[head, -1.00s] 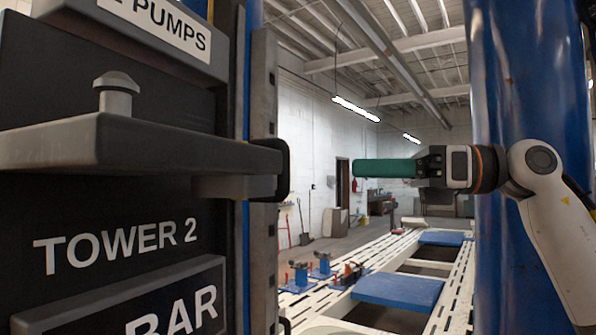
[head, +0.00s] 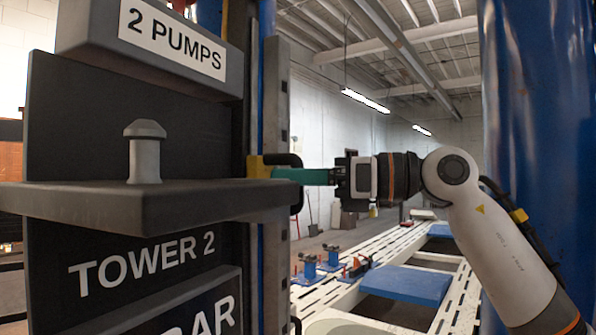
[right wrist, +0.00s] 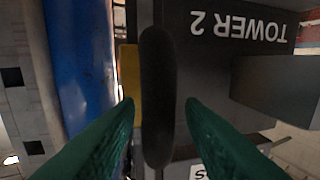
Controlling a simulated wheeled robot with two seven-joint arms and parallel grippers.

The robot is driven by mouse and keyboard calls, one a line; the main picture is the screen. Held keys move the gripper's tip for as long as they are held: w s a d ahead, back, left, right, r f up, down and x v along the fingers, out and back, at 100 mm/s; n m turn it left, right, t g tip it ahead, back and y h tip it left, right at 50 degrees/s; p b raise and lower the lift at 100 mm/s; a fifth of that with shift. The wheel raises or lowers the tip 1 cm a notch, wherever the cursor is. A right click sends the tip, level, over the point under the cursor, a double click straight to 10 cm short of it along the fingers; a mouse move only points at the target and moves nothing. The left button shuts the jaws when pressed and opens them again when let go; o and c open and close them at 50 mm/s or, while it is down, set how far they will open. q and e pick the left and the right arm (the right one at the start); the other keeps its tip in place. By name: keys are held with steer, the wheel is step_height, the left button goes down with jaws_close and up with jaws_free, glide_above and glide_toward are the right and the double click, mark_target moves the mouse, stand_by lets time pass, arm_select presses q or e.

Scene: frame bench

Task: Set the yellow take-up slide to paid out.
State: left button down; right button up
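The yellow slide (head: 258,167) shows as a small yellow piece at the tower's edge, behind a black handle (head: 297,162). Most of the slide is hidden. In the right wrist view the yellow piece (right wrist: 131,72) lies just left of the upright black handle (right wrist: 157,60). My right gripper (head: 275,174) reaches in from the right with its green fingers at the handle. In the wrist view its two fingertips (right wrist: 160,102) stand apart, one on each side of the handle, with a narrow gap visible on both sides. My left gripper is not in view.
A dark shelf (head: 90,203) with a grey knob (head: 145,150) juts out left of the handle. Above it is the "2 PUMPS" block (head: 90,35). A blue post (head: 535,110) stands at right, close to my right arm. A slotted frame bench (head: 385,255) lies behind.

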steer(key=shift+w, duration=0.1)
jaws_close()
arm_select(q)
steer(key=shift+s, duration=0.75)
